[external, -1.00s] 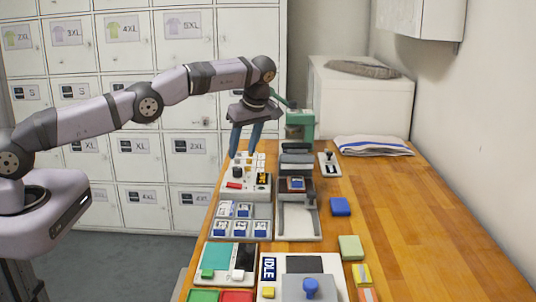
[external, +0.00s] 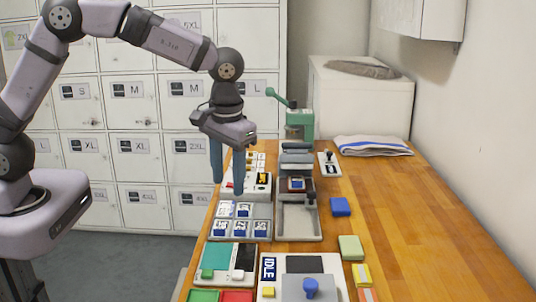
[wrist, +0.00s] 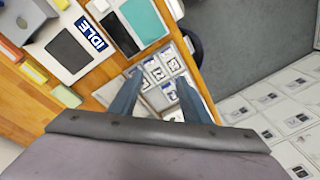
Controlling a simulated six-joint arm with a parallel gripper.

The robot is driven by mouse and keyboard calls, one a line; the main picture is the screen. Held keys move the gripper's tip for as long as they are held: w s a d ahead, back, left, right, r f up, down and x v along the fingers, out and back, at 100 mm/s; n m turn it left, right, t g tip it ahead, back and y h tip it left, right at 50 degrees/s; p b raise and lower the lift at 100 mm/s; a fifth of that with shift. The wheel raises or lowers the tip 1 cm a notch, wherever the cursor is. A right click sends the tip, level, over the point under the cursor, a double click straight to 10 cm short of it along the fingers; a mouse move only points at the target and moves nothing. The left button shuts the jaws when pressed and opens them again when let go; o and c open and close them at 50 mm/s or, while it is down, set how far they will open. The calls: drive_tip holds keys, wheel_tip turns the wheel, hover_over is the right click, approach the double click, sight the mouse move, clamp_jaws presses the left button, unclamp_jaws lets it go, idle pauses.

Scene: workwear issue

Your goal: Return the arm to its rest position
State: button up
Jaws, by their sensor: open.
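My gripper (external: 227,188) hangs from the arm above the left edge of the bench, its two blue fingers pointing down. The fingers are apart with nothing between them. In the external view the fingertips appear just above the grey tray of white-and-blue cards (external: 240,228). In the wrist view my gripper (wrist: 155,90) also shows open, with the card tray (wrist: 168,70) beyond the fingers. My arm is bent upward at the elbow, with its base at the left.
The wooden bench (external: 410,220) holds a green press (external: 298,122), a grey tray (external: 298,222), a blue block (external: 340,206), a folded towel (external: 373,146) and an IDLE-marked device (external: 269,269). Lockers (external: 130,146) stand behind my arm. The bench's right side is mostly clear.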

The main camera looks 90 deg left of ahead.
drive_tip(key=s+d+f+m, duration=0.2)
drive_tip(key=s+d+m, duration=0.3)
drive_tip(key=s, duration=0.5)
drive_tip(key=s+d+f+m+h, duration=0.1)
drive_tip(key=s+d+f+m, duration=0.2)
drive_tip(key=s+d, duration=0.7)
drive_tip(key=shift+s+m+h, duration=0.3)
drive_tip(key=shift+m, duration=0.7)
